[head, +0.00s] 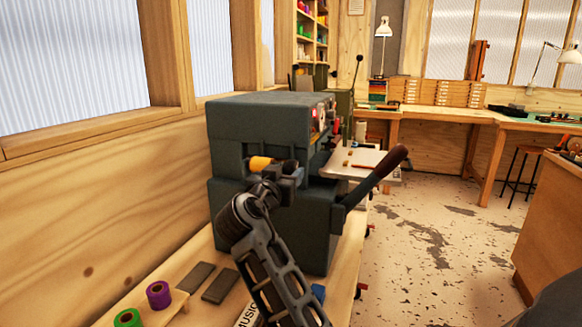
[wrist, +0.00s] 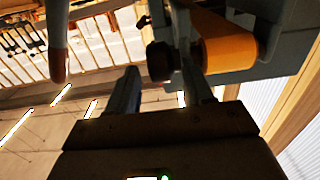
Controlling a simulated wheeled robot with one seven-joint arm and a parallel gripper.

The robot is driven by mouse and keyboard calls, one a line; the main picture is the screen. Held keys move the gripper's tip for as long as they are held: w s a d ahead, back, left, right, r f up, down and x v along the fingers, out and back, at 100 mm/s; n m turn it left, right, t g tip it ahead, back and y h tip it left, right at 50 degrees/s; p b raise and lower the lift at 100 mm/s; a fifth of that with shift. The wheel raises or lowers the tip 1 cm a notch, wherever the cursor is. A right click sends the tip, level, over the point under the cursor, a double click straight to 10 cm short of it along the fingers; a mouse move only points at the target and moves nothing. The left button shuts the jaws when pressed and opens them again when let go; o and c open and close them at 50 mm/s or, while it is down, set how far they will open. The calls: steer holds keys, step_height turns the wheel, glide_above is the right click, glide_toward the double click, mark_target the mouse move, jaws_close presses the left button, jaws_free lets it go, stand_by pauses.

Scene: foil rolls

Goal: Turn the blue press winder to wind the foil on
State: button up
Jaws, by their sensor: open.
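The blue-grey press (head: 270,125) stands on the wooden bench, left of centre in the head view. An orange-gold foil roll (head: 261,163) sits in its front opening; it also shows large in the wrist view (wrist: 228,55). In the wrist view a dark winder knob (wrist: 159,62) is at the left end of this roll. My gripper (head: 287,172) is at the press front beside the roll, partly hiding it. In the wrist view my gripper (wrist: 163,82) is open, with its fingers to either side of the knob. I cannot tell whether they touch it.
A press lever with a brown handle (head: 388,168) juts out to the right of the press. Purple (head: 158,294) and green (head: 128,318) rolls and dark flat blocks (head: 195,276) lie on the bench. The floor to the right is open.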

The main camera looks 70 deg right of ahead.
steer(key=shift+w+d+p, duration=0.15)
steer(key=shift+d+p, duration=0.15)
steer(key=shift+d, duration=1.45)
jaws_close()
steer(key=shift+r, duration=0.1)
steer(key=shift+p, duration=0.35)
